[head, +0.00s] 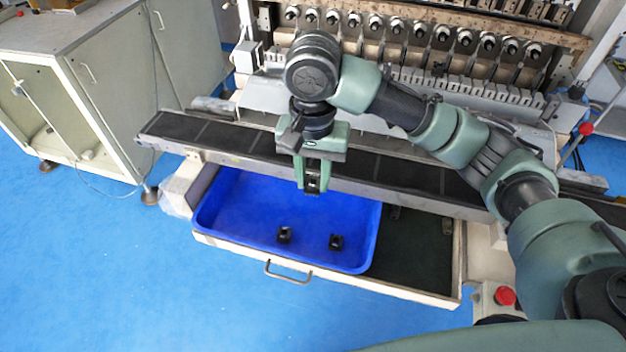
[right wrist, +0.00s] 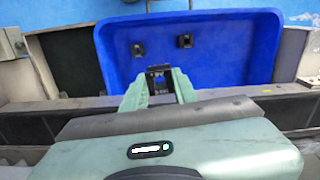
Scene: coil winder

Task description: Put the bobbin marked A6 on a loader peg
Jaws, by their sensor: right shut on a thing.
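My right gripper (head: 312,184) is shut on a small black bobbin (head: 313,178) and holds it above the back part of the blue tray. The held bobbin (right wrist: 159,80) also shows between the fingers in the right wrist view. It bears a small pale marking, upside down there, which looks like A6 but is too small to be sure. Two other black bobbins lie apart on the tray floor, one at left (head: 285,235) and one at right (head: 336,242). I cannot tell which parts of the winder are the loader pegs. My left gripper is not in view.
The blue tray (head: 228,232) sits in an open drawer (head: 375,287). A dark-topped rail (head: 240,140) runs behind it. The coil winder's row of rollers (head: 420,31) and grey blocks (head: 470,86) stand farther back. A grey cabinet (head: 110,60) stands at left.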

